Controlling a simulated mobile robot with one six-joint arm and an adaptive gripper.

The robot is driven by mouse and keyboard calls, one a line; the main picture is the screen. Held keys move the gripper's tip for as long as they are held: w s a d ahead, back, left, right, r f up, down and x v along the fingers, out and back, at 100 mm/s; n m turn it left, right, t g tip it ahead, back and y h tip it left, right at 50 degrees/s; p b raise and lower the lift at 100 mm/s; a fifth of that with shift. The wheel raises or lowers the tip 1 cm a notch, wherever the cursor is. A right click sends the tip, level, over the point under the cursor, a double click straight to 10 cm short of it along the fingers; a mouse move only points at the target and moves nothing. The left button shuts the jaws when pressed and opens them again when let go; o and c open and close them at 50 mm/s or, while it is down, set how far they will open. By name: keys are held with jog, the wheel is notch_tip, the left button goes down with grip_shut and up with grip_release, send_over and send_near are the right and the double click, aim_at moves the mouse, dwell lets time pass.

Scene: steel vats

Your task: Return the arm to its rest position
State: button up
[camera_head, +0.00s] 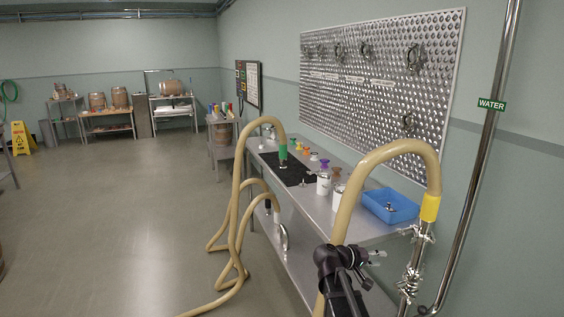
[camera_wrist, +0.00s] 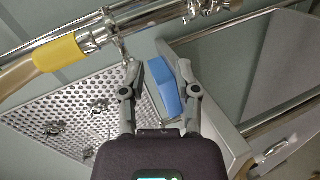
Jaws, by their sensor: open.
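My arm (camera_head: 345,290) rises at the lower middle of the head view, in front of the steel bench. My gripper (camera_wrist: 158,70) shows in the wrist view with its two grey fingers spread apart, and I see nothing held between them. The blue tray (camera_wrist: 164,86) appears behind the gap between the fingers. In the head view the same tray (camera_head: 390,206) sits on the near end of the bench. The beige hose with a yellow cuff (camera_head: 430,208) joins a steel pipe fitting (camera_head: 412,262) just right of my arm.
The steel bench (camera_head: 345,226) runs along the right wall with bottles and a black mat (camera_head: 288,168). A perforated board (camera_head: 385,80) hangs above. Beige hoses (camera_head: 238,215) loop down to the floor. A steel water pipe (camera_head: 480,160) stands right. Floor on the left is open.

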jog(key=s+a+f+g+y+p, duration=0.2)
jog(key=s+a+y, duration=0.4)
jog(key=s, duration=0.3)
jog(key=s+a+f+m+g+y+p, duration=0.1)
jog(key=s+a+f+g+y+p, duration=0.1)
jog(key=s+a+y+p, duration=0.3)
jog(key=s+a+f+y, duration=0.1)
jog(key=s+y, duration=0.2)
jog(key=shift+s+a, duration=0.35)
jog(key=shift+a, duration=0.05)
dwell(0.4)
